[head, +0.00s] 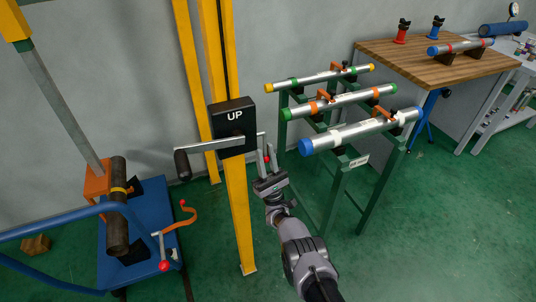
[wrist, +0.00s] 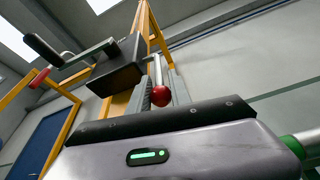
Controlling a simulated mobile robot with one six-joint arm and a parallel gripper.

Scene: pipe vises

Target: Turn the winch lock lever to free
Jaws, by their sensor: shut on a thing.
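The winch is a black box (head: 232,127) marked "UP" on a yellow post. Its grey crank arm (head: 212,144) reaches left to a dark grip (head: 182,165). In the wrist view the lever (wrist: 161,95) is a thin rod ending in the red ball, between my fingers. My gripper (head: 266,151) points up beside the box and is shut on the lever. The exact finger contact is partly hidden. The winch box (wrist: 117,64) stands just beyond my fingers in the wrist view.
A green rack (head: 345,188) with several capped pipes stands close on the right. A blue cart (head: 148,225) with a dark pipe (head: 118,205) and an orange crank (head: 183,220) is at left. A wooden bench (head: 410,55) is at the back right. Green floor is free at the front right.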

